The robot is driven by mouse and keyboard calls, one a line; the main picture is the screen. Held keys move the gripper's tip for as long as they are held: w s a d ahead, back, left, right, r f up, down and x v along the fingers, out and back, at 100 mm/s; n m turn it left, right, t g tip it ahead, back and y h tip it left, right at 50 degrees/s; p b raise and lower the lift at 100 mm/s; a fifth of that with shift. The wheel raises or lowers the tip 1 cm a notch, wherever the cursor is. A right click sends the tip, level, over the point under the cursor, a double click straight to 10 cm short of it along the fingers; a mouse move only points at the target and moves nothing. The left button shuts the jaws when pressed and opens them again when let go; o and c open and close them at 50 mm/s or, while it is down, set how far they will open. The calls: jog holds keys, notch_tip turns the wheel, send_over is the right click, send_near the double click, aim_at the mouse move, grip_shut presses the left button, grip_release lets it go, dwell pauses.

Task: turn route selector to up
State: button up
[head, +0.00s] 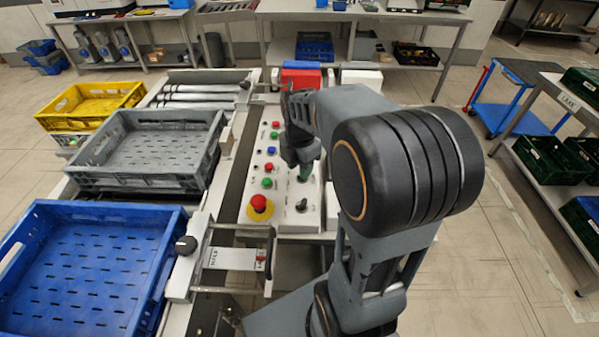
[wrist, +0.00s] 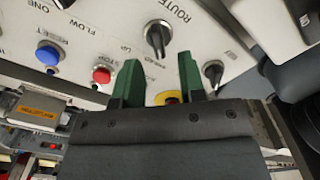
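The route selector (wrist: 157,38) is a black knob on the light control panel, below the printed word ROUTE in the wrist view. Labels UP and AHEAD are printed beside it. Its narrow end with a pale mark appears to face the AHEAD label. My gripper (wrist: 158,66) has two green fingers spread apart with nothing between them. The knob lies just beyond the fingertips, between their lines, and looks untouched. In the head view my gripper (head: 304,172) points down over the right part of the control panel (head: 238,203) and hides the selector.
Near the selector are another black knob (wrist: 213,73), a red button (wrist: 101,75) and a blue button (wrist: 47,55). A red mushroom button (head: 259,204) on yellow sits at the panel's near end. Grey (head: 88,181), blue (head: 172,262) and yellow (head: 135,95) crates stand left.

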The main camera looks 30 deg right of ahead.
jog(key=shift+f, duration=1.35)
jog(key=shift+c, duration=0.3)
grip_shut()
